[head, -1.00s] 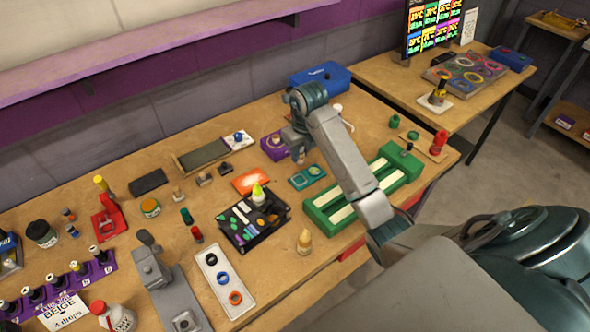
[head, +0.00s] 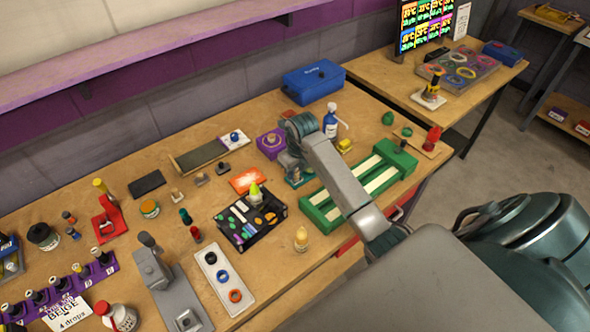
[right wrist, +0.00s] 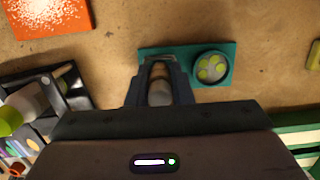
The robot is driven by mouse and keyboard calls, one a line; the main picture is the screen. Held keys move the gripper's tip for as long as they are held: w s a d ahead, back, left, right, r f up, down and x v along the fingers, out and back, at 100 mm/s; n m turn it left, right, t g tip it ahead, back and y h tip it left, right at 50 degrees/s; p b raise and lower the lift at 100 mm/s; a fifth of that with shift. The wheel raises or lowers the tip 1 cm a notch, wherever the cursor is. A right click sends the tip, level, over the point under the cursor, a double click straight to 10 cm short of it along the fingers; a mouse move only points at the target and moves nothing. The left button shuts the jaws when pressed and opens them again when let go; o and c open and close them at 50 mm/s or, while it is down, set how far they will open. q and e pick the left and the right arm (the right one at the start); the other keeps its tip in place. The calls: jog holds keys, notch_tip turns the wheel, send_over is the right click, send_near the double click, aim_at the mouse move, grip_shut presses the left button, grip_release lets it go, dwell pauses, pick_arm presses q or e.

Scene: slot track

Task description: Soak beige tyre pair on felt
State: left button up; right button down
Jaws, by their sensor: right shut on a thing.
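My right gripper (head: 293,172) is low over a small teal plate (head: 304,181) on the workbench. In the right wrist view the gripper (right wrist: 159,90) is shut on a small greyish object (right wrist: 160,92), seen only in part between the fingers. The teal plate (right wrist: 184,53) lies just beyond the fingertips; its round well (right wrist: 212,68) holds yellow-green patches. I cannot tell whether the held object touches the plate. A card reading BEIGE, 4 drops (head: 67,312) stands at the lower left. I cannot make out a beige tyre pair. My left gripper is not in view.
A green block with two cream strips (head: 331,215) lies right of the plate, under my arm. A black tray of small parts (head: 233,232), an orange card (head: 248,180), a purple box (head: 270,143) and a blue bottle (head: 330,121) are near.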

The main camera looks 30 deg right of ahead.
jog(key=c, duration=1.3)
grip_release()
jog(key=shift+r, duration=0.65)
jog(key=r+b, duration=0.1)
jog(key=r, duration=0.2)
jog(key=r+b, duration=0.1)
jog(key=r, duration=0.1)
jog(key=shift+s+d+r+b, duration=0.1)
jog(key=shift+s+r+b, duration=0.2)
jog(key=shift+s, duration=0.1)
notch_tip(320, 180, up, 4)
jog(key=p, duration=0.2)
send_over(298, 181)
jog(key=shift+s+r+p, duration=0.2)
jog(key=shift+r+p, duration=0.45)
jog(key=shift+p, duration=0.25)
